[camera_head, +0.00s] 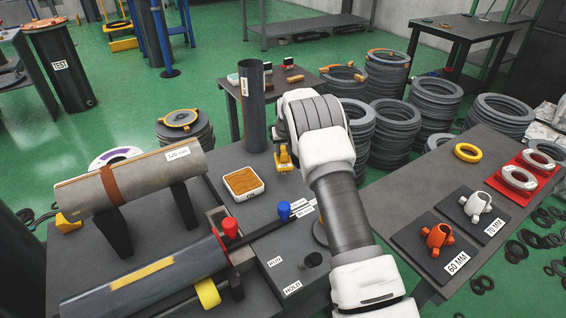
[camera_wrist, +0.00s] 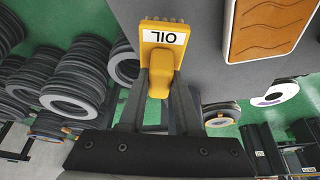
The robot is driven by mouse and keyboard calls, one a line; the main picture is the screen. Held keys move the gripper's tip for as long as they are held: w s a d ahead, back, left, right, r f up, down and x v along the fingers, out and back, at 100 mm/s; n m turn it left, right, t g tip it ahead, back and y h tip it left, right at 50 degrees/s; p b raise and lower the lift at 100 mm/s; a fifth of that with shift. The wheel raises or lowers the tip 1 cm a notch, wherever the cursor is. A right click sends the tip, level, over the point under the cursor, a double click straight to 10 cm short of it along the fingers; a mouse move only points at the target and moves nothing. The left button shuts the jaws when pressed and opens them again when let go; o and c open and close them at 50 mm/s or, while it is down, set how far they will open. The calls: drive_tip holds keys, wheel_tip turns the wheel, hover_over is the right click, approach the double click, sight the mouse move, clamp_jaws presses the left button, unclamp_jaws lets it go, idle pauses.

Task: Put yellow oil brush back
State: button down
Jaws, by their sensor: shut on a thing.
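The yellow oil brush (camera_head: 284,161) is just right of the oil pad tray in the head view. In the wrist view the brush (camera_wrist: 158,62) carries a white OIL label and bristles along its far edge. My gripper (camera_wrist: 160,84) is shut on its handle. The head view shows my gripper only partly, behind my white arm. The oil tray (camera_head: 259,192) is white with an orange-brown pad and lies on the dark table. It also shows at the top right of the wrist view (camera_wrist: 229,45). I cannot tell whether the brush touches the table.
A tall dark cylinder (camera_head: 252,108) stands behind the tray. A grey cylinder (camera_head: 140,180) lies on supports at left, with a clamped dark cylinder (camera_head: 150,280) in front. Red (camera_head: 229,227) and blue (camera_head: 284,210) knobs stand nearby. Orange (camera_head: 437,238) and white (camera_head: 475,206) parts sit on the right table.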

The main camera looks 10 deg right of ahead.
sight(283, 160)
drive_tip(key=shift+f+b, duration=0.7)
drive_tip(key=shift+f, duration=1.25)
drive_tip(key=shift+f, duration=0.1)
drive_tip(key=shift+f, duration=0.2)
drive_tip(key=c, duration=0.6)
unclamp_jaws()
drive_tip(key=shift+r, duration=0.1)
